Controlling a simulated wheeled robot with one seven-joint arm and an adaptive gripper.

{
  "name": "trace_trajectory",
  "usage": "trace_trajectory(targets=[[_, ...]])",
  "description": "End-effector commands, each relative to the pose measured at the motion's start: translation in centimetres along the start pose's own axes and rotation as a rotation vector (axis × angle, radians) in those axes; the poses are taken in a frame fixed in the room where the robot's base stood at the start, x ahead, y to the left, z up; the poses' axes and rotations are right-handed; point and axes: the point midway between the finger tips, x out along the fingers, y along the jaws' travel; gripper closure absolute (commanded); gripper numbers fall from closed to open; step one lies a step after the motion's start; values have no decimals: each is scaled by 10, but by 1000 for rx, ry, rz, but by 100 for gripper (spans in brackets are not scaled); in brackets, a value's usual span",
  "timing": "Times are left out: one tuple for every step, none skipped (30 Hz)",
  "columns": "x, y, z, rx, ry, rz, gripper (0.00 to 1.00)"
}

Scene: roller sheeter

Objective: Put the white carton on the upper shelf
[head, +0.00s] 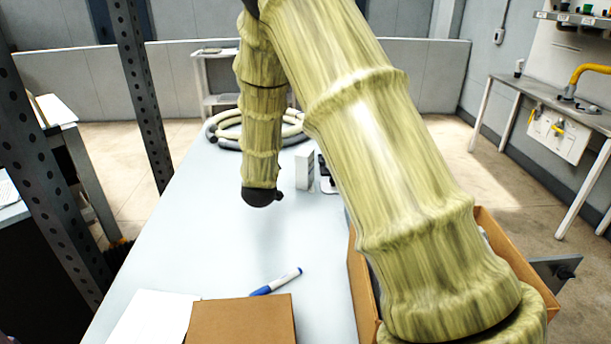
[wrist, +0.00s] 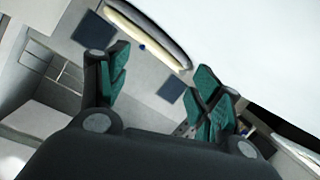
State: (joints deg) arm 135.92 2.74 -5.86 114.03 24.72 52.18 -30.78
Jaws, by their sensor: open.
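A small white carton (head: 304,168) stands upright on the pale table, towards its far end in the head view. My arm comes down close to it, and the arm's dark end (head: 262,197) is just left of the carton, apart from it. I cannot make out the fingers in the head view. In the wrist view my gripper (wrist: 160,90) is open, with green-padded fingers spread and nothing between them. I cannot pick out the carton in the wrist view.
A small dark and white object (head: 326,178) stands right beside the carton. A coiled hose (head: 225,130) lies behind. A blue pen (head: 277,282), a brown box (head: 243,322) and a white sheet (head: 150,318) are near the front. An open cardboard box (head: 360,275) is at the right, partly behind my arm.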

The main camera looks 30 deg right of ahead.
Motion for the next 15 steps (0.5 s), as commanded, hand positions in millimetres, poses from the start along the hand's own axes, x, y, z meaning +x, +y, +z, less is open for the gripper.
trace_trajectory(targets=[[-2, 6, 13, 77, 15, 69, 35], [-4, 13, 18, 128, 28, 116, 35], [-8, 22, 24, 191, 47, 178, 35], [-12, 29, 29, 235, 61, 224, 35], [-16, 35, 34, 274, 77, 267, 35], [-22, 44, 39, 320, 97, 320, 35], [-26, 49, 43, 350, 112, 356, 35], [-30, 54, 46, 375, 126, 388, 35], [-35, 59, 49, 402, 142, 423, 35], [-38, 62, 51, 417, 153, 445, 35], [-41, 65, 53, 431, 161, 463, 35], [-44, 68, 54, 445, 172, 484, 35], [-46, 70, 56, 452, 177, 494, 35], [-47, 71, 56, 458, 182, 504, 35], [-48, 73, 57, 465, 187, 513, 35]])
